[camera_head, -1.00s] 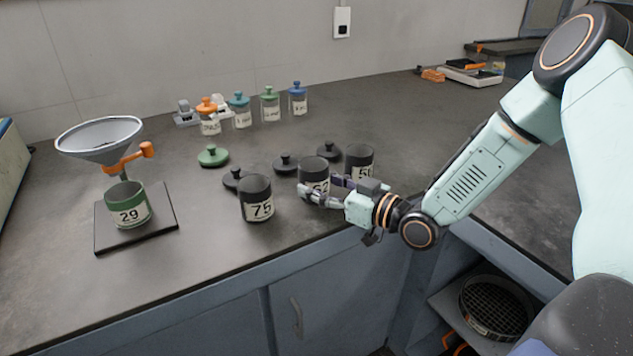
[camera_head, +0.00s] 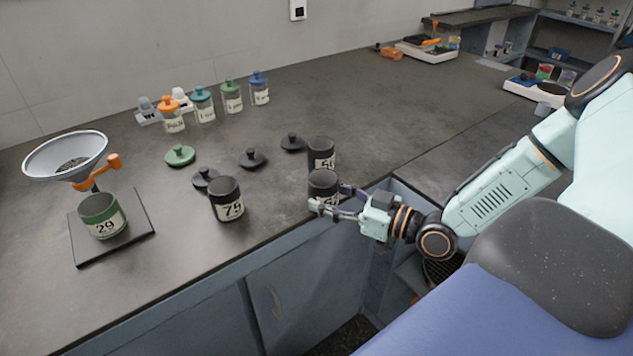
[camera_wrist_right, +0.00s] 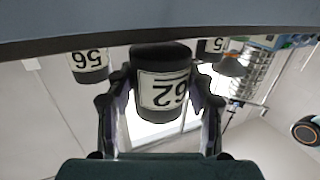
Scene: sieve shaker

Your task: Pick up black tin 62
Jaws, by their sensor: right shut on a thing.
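Black tin 62 (camera_head: 323,184) is near the front edge of the bench, in front of black tin 56 (camera_head: 321,153). My right gripper (camera_head: 335,203) is shut on it from the front right, and its fingers partly cover the label. In the right wrist view, which is upside down, tin 62 (camera_wrist_right: 160,88) sits between the two fingers of the right gripper (camera_wrist_right: 160,110) with its label facing the camera. I cannot tell whether its base touches the bench. My left gripper is not in view.
Another black tin (camera_head: 228,200) stands to the left. Several black lids (camera_head: 253,159) and a green lid (camera_head: 180,156) lie behind. Green tin 29 (camera_head: 101,216) stands on a dark plate under a funnel (camera_head: 66,158). Small jars (camera_head: 202,104) stand at the back.

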